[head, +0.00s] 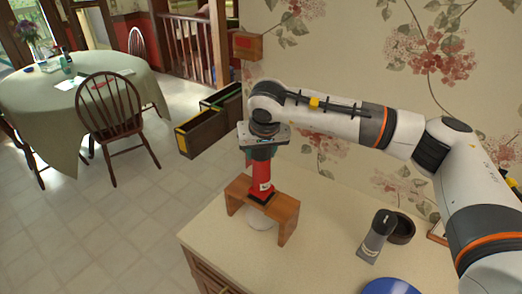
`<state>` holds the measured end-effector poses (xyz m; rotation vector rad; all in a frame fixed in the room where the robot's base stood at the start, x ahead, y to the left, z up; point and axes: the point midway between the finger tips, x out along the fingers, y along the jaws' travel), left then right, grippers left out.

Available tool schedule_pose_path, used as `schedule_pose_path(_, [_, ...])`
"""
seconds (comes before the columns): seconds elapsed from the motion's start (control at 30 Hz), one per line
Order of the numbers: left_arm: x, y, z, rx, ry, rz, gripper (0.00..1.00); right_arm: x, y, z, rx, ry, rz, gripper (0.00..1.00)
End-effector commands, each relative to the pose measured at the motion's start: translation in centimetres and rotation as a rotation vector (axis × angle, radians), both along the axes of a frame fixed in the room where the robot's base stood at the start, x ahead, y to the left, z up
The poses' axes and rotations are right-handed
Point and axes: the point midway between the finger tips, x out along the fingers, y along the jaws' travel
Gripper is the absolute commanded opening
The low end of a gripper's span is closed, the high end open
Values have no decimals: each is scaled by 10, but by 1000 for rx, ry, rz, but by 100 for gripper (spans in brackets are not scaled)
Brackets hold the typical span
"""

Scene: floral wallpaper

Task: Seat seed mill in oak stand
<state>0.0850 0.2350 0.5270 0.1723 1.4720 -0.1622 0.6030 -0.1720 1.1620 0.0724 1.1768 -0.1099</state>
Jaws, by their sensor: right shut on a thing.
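The seed mill (263,176) is a red, upright cylinder with a dark lower end. My right gripper (260,155) is shut on its upper part from above. The oak stand (285,209) is a small brown bench on the counter's left end. The mill's dark lower end is at the middle of the stand's top; I cannot tell whether it sits in an opening or just above it. A white rounded thing (261,220) shows under the stand, partly hidden by it. My left gripper is not in view.
A blue plate (392,287) is at the front edge of the picture. The counter between stand and canister is clear. Floral wallpaper rises behind.

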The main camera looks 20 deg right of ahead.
Motion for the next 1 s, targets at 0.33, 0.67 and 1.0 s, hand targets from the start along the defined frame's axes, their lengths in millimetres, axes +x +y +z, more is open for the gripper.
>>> schedule_pose_path(0.33, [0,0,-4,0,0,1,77,0,0,0,1,-2,0,14])
schedule_pose_path(0.67, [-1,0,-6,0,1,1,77,0,0,1,1,-1,0,14])
schedule_pose_path(1.0, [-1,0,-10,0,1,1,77,0,0,-4,1,-1,0,14])
